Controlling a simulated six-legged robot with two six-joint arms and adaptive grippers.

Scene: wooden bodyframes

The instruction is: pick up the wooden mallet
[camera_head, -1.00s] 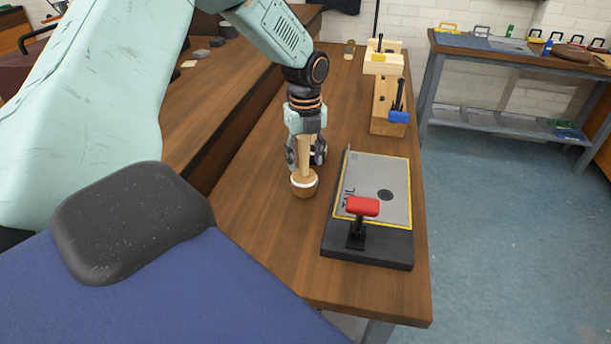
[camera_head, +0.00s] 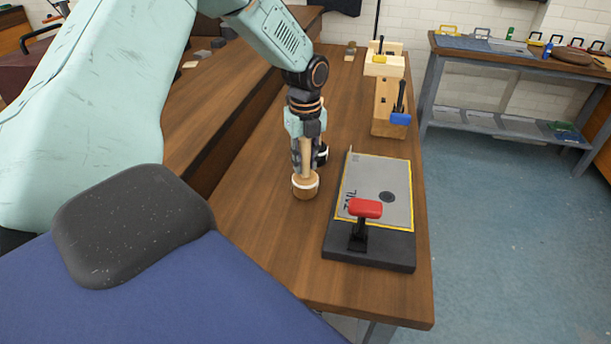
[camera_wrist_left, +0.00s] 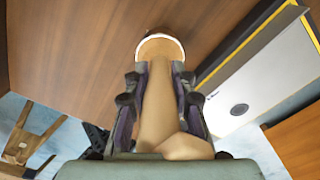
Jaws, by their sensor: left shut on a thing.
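The wooden mallet (camera_head: 305,187) is in the head view, at the middle of the workbench. It has a pale wooden handle and a round head with a white band. My left gripper (camera_head: 308,150) is shut on its handle, pointing down, with the mallet's head below the fingers. In the left wrist view the handle (camera_wrist_left: 157,110) runs between the two fingers, and the banded head (camera_wrist_left: 160,46) shows beyond them over the wood. I cannot tell whether the head touches the bench top. My right gripper is not in view.
Right of the mallet, a dark base with a grey, yellow-edged plate (camera_head: 390,178) and a red-handled clamp (camera_head: 365,208) lies on the bench (camera_head: 270,215). Wooden blocks with blue (camera_head: 400,118) and yellow handles stand farther back. The bench left of the mallet is clear.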

